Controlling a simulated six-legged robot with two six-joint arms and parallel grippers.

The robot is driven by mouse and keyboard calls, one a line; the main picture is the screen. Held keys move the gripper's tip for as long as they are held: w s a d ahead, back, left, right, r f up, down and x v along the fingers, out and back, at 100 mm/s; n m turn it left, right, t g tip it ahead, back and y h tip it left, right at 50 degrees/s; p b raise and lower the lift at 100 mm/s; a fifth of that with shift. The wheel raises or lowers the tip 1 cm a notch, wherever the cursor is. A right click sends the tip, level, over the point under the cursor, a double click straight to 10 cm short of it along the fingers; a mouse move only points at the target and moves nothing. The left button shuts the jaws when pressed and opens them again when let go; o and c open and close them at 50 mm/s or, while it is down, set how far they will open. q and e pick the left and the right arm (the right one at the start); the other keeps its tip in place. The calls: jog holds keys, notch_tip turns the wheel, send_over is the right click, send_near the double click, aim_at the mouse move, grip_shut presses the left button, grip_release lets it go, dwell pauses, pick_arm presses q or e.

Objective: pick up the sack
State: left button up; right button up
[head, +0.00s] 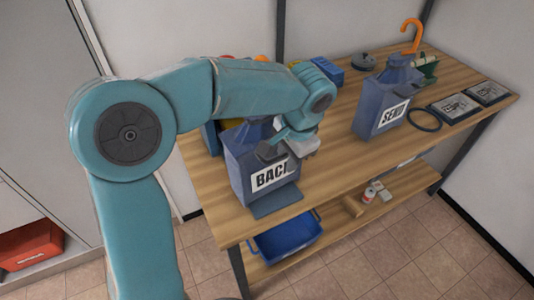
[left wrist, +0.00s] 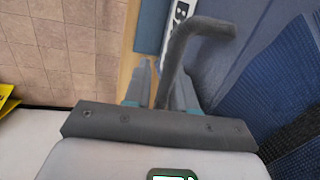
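A dark blue sack (head: 250,158) with a white label reading "BACK" stands on the wooden table's near left end. A second blue sack (head: 376,108), labelled "SEND", stands upright further right. My left gripper (head: 283,148) is at the upper front of the "BACK" sack; the arm hides part of its top. In the left wrist view, the fingers of my left gripper (left wrist: 166,82) stand apart, with a grey bent bar (left wrist: 192,45) between or in front of them. Blue sack cloth (left wrist: 225,75) and part of a label show beyond. I cannot tell whether the fingers touch the bar. My right gripper is not in view.
The wooden table (head: 325,158) also bears an orange hooked handle (head: 411,32), a dark ring (head: 424,119) and two framed plates (head: 458,106) at the right. A blue bin (head: 287,240) sits on the lower shelf. A red box (head: 30,245) is at far left.

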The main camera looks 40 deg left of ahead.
pick_arm(q)
jog(key=shift+s+a, duration=0.35)
jog(key=shift+w+d+f, duration=0.1)
jog(key=shift+w+d, duration=0.05)
jog(key=shift+w, duration=0.3)
grip_shut()
jog(key=shift+s, duration=0.15)
dwell(0.5)
